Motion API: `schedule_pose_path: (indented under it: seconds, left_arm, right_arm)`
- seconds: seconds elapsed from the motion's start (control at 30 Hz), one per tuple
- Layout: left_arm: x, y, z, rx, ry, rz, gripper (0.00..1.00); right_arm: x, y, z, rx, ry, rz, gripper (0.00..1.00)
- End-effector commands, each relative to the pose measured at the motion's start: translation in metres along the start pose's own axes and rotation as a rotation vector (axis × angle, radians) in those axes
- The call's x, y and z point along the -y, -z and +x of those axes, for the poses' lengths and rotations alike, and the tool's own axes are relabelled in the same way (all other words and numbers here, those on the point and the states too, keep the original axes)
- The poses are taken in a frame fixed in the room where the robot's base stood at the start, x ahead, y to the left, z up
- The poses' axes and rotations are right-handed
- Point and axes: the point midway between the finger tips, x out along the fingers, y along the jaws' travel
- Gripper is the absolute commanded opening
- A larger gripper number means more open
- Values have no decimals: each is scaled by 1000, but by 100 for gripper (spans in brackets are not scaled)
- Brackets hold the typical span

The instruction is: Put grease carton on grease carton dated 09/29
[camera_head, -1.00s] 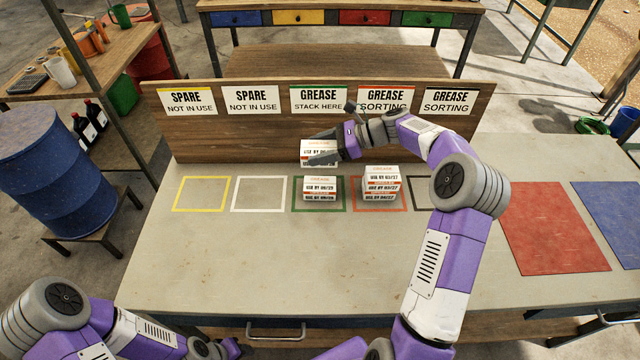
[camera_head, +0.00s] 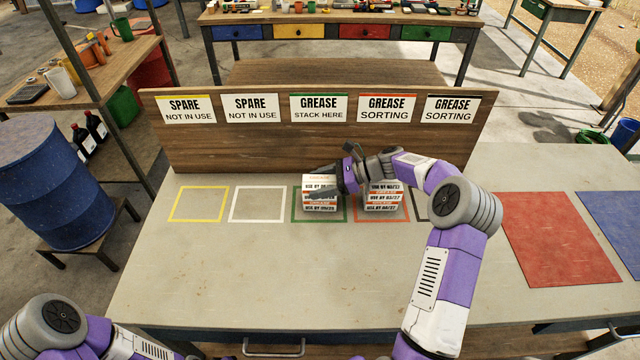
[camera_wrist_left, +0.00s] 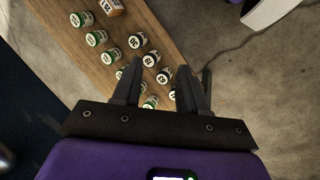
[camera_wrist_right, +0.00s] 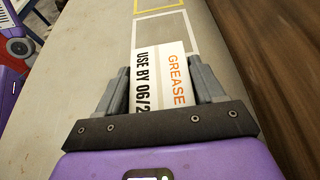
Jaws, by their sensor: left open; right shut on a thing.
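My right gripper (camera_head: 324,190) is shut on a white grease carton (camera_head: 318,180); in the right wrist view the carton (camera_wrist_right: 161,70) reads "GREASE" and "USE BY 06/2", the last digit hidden. The held carton is directly over the white and orange grease cartons (camera_head: 320,207) in the green-outlined square under the "GREASE STACK HERE" sign. It looks level and touching or nearly touching them; I cannot tell which. The lower date print is too small to read surely. My left gripper (camera_wrist_left: 160,70) is open and empty in the left wrist view.
Another carton stack (camera_head: 381,204) stands close to the right, in the orange-red square. The signboard (camera_head: 240,147) rises behind the squares. Yellow (camera_head: 199,204) and white (camera_head: 258,204) squares are empty. A red mat (camera_head: 555,240) lies right. Small jars (camera_wrist_left: 135,40) stand below my left gripper.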

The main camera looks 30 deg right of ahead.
Motion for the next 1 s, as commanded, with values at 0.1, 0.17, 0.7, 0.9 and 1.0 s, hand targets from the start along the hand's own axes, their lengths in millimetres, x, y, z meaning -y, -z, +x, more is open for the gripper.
schedule_pose_path:
  seconds: [0.1,0.17,0.7,0.9,1.0]
  left_arm:
    - [0,0,0,0,0,0,43]
    - [0,0,0,0,0,0,43]
    - [-1,0,-3,0,0,0,43]
    - [-5,-1,-14,0,0,0,43]
    - [-7,-1,-18,0,0,0,43]
  right_arm:
    - [0,3,1,0,0,1,34]
    - [0,3,1,0,0,1,75]
    - [0,-1,-9,-1,2,1,93]
    - [1,-2,-50,-2,5,1,93]
    - [1,-2,-72,-2,4,1,93]
